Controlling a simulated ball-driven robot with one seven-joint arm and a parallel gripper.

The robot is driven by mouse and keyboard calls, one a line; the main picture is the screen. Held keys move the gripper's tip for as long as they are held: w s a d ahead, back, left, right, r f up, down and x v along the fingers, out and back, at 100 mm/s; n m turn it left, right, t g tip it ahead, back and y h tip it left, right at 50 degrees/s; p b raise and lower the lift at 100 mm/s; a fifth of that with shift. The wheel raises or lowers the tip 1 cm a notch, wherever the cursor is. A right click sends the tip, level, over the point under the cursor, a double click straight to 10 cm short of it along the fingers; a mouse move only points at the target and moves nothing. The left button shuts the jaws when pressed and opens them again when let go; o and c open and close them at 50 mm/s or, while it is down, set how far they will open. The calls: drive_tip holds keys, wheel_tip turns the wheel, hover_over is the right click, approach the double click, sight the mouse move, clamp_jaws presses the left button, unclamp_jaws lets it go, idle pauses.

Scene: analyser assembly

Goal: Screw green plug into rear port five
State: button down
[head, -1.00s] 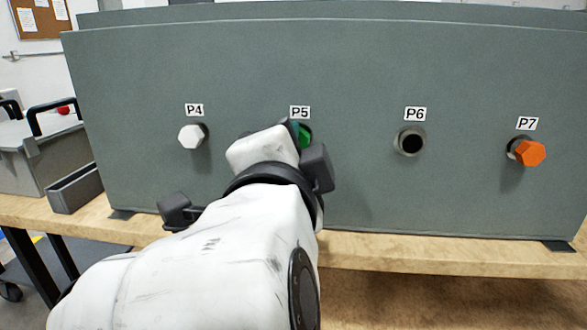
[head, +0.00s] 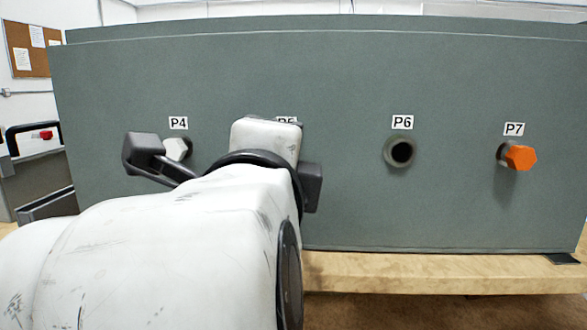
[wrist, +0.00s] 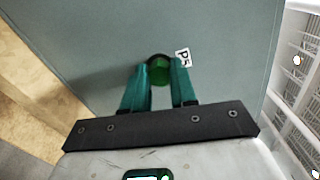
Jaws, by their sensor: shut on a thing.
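The green plug (wrist: 159,70) shows in the wrist view between the two teal fingers of my gripper (wrist: 162,84). My gripper is shut on it, and the plug sits at the port beside the P5 label (wrist: 183,58) on the grey panel. How deep the plug is in the port I cannot tell. In the head view my wrist (head: 265,140) hides the plug, the port and most of the P5 label (head: 287,120).
The grey analyser panel (head: 330,75) also has a white plug (head: 176,149) at P4, an open empty port (head: 400,152) at P6 and an orange plug (head: 520,158) at P7. The wooden bench edge (head: 430,272) runs below. A grey bin (head: 40,178) stands at left.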

drive_tip(key=shift+d+r+m+b, duration=0.2)
drive_tip(key=shift+m+b, duration=0.15)
drive_tip(key=shift+m, duration=0.45)
drive_tip(key=m+b, duration=0.2)
drive_tip(key=m, duration=0.4)
drive_tip(key=shift+r, duration=0.1)
drive_tip(key=c, duration=0.9)
unclamp_jaws()
drive_tip(key=shift+s+a, duration=0.1)
